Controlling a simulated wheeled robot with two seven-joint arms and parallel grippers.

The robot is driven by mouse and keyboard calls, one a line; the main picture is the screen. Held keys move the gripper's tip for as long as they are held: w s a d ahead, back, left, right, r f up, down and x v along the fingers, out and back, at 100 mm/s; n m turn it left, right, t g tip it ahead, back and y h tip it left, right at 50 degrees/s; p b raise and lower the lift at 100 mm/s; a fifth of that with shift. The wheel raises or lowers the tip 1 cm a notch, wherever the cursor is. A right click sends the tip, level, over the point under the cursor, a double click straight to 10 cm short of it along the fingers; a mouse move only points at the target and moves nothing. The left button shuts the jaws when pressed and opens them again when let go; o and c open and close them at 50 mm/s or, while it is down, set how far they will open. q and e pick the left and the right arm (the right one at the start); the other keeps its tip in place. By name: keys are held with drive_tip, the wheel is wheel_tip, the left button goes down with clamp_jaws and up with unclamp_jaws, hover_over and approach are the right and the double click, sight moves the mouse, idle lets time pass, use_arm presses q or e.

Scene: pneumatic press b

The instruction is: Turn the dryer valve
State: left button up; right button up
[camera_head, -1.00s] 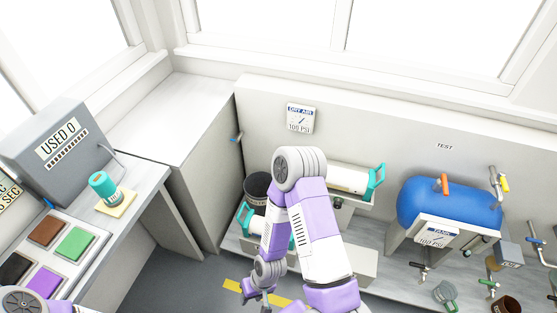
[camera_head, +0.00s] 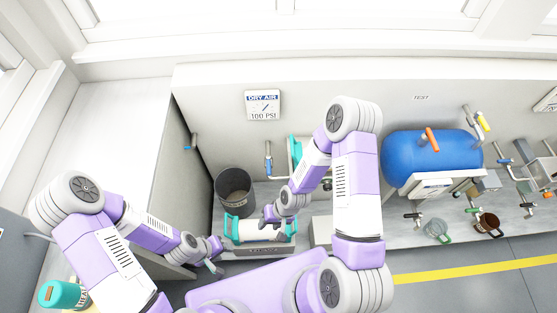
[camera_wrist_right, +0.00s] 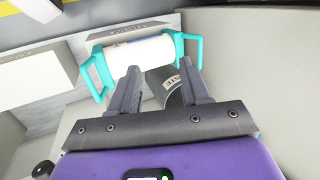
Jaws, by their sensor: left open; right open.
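No valve is labelled as the dryer valve. My left gripper (camera_head: 216,266) is open, low, left of the canister. My right arm partly hides a second teal-handled unit (camera_head: 295,155).
A dark bin (camera_head: 234,203) stands behind and left of the canister; its label is partly visible in the wrist view (camera_wrist_right: 175,84). A blue tank (camera_head: 415,158) with an orange handle is at right. A teal-topped container (camera_head: 58,293) is at lower left.

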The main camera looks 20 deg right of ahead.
drive_tip(key=w+f+b, duration=0.1)
drive_tip(key=w, duration=1.1)
wheel_tip(320, 180, up, 3)
drive_tip(key=h+b, duration=0.1)
drive_tip(key=h, duration=0.3)
hover_over(269, 169)
drive_tip(key=shift+s+a+r+m, duration=0.1)
drive_tip(key=shift+s+a+m, duration=0.1)
drive_tip(key=shift+a+m, duration=0.1)
drive_tip(key=shift+w+d+h, duration=0.2)
drive_tip(key=shift+d+h, duration=0.05)
drive_tip(key=shift+h, duration=0.05)
wheel_tip(269, 169, down, 7)
drive_tip(key=shift+f+b, duration=0.15)
drive_tip(key=shift+b, duration=1)
clamp_jaws()
